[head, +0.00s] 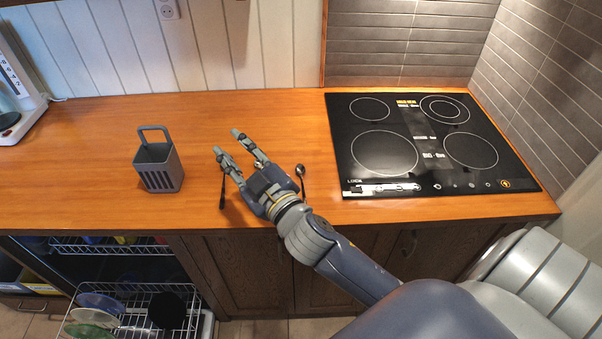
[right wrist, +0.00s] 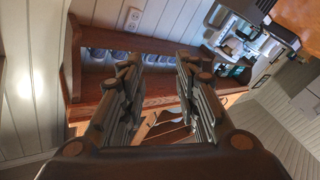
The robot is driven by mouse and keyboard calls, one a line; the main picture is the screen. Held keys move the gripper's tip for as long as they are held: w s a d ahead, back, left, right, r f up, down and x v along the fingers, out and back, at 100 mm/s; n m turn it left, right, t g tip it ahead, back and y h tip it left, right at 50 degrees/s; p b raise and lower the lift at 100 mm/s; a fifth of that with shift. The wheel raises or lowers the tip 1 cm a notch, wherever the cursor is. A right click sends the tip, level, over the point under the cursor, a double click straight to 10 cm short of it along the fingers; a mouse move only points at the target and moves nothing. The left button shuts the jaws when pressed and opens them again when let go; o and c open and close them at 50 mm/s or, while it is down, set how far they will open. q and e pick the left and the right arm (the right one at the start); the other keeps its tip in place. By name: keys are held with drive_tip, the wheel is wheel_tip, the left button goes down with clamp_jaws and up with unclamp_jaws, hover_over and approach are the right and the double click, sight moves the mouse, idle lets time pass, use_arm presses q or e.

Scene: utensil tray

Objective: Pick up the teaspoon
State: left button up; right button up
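My right gripper (head: 227,141) is over the wooden counter, its two fingers apart, pointing to the upper left. In the right wrist view its fingers (right wrist: 160,85) are also spread, with nothing seen between them. A small spoon (head: 300,171) with a shiny bowl and dark handle lies just right of the hand, apart from the fingertips. Another dark, thin utensil (head: 222,190) lies left of the hand. A further small piece shows by the fingers, mostly hidden. I cannot tell for certain which one is the teaspoon. My left gripper is not in view.
A grey slotted utensil holder (head: 159,167) with a handle stands left of the hand. A black cooktop (head: 425,145) lies to the right. A dishwasher rack (head: 130,300) is open below the counter (head: 90,130). The counter behind the hand is clear.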

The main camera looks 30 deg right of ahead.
drive_tip(key=a+r+n+t+y, duration=0.1)
drive_tip(key=a+r+n+y, duration=0.6)
drive_tip(key=r+n+y, duration=0.1)
drive_tip(key=s+a+n+g+y, duration=0.3)
drive_tip(key=a+n+g+y, duration=0.7)
drive_tip(key=n, duration=0.3)
drive_tip(key=n+g+h, duration=0.3)
drive_tip(key=g+h, duration=0.7)
drive_tip(key=h, duration=1)
approach(303, 192)
drive_tip(key=shift+w+a+f+p, duration=0.15)
drive_tip(key=shift+w+f+p, duration=0.05)
drive_tip(key=shift+f+p, duration=0.55)
drive_tip(key=f+p, duration=0.1)
drive_tip(key=f, duration=0.2)
drive_tip(key=f+p, duration=0.1)
drive_tip(key=f, duration=0.1)
drive_tip(key=shift+s+d+f+p, duration=0.1)
drive_tip(key=shift+d+f+p, duration=0.05)
drive_tip(key=shift+d+p, duration=0.15)
drive_tip(key=shift+f, duration=0.3)
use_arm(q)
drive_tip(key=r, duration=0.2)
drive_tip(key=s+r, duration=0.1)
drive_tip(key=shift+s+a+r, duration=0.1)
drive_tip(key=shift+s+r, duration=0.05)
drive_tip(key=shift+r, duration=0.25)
use_arm(e)
clamp_jaws()
